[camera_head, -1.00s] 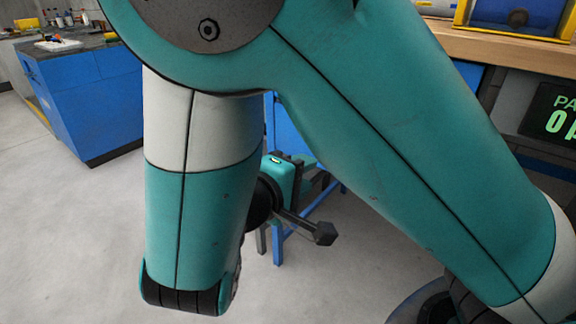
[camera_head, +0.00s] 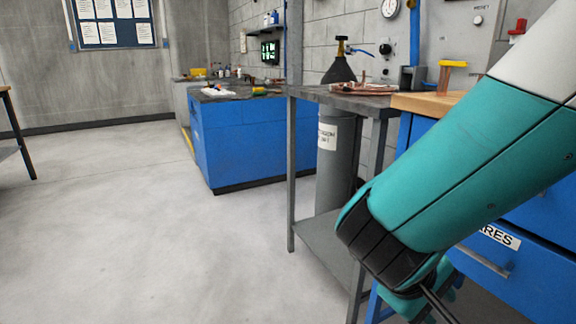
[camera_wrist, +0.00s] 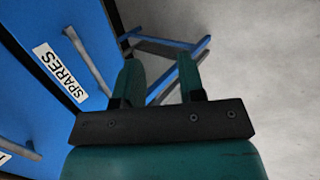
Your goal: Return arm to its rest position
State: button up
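My arm (camera_head: 460,170) is teal and pale grey and reaches from the upper right down to the black joint in the lower right of the head view. In the wrist view, my gripper (camera_wrist: 158,75) has two teal fingers standing apart with nothing between them. It is open and empty. It hangs beside the front of the blue drawer cabinet (camera_wrist: 45,105). In the head view the fingers are mostly hidden behind the arm or cut off at the bottom edge.
The blue cabinet with the SPARES label (camera_head: 500,237) is at right, behind my arm. A grey metal table (camera_head: 291,170) and gas cylinder (camera_head: 335,180) stand just left of the arm. A blue bench (camera_head: 250,145) stands farther back. The floor (camera_head: 150,230) at left is clear.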

jog(key=s+a+r+n+g+y, duration=0.1)
jog(key=s+a+r+n+y, duration=0.1)
jog(key=s+a+r+y, duration=0.75)
notch_tip(320, 180, up, 36)
jog(key=d+y+p, duration=0.1)
jog(key=y+p, duration=0.1)
jog(key=p, duration=3.4)
jog(key=shift+s+d+p, duration=0.25)
jog(key=shift+s+p, duration=0.05)
jog(key=shift+p, duration=0.05)
jog(key=shift+f+n, duration=0.15)
jog(key=shift+n, duration=0.15)
